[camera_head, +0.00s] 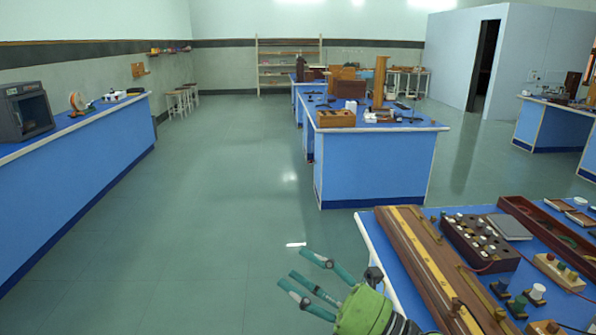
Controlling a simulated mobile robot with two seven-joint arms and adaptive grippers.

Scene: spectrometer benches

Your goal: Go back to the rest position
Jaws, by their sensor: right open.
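My right gripper (297,273) reaches in from the bottom of the head view. Its palm is green and its teal fingers are spread apart, pointing up and left over the floor. Nothing shows between the fingers. It is just left of the near blue bench (374,237), and the picture alone does not settle how far it is from the bench edge. My left gripper is not in view.
The near bench carries a long wooden board with a brass strip (420,255), a plug-type box (478,240) and wired parts. A blue counter (80,185) runs along the left. Another blue bench (375,165) stands ahead. The green floor (215,200) between is clear.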

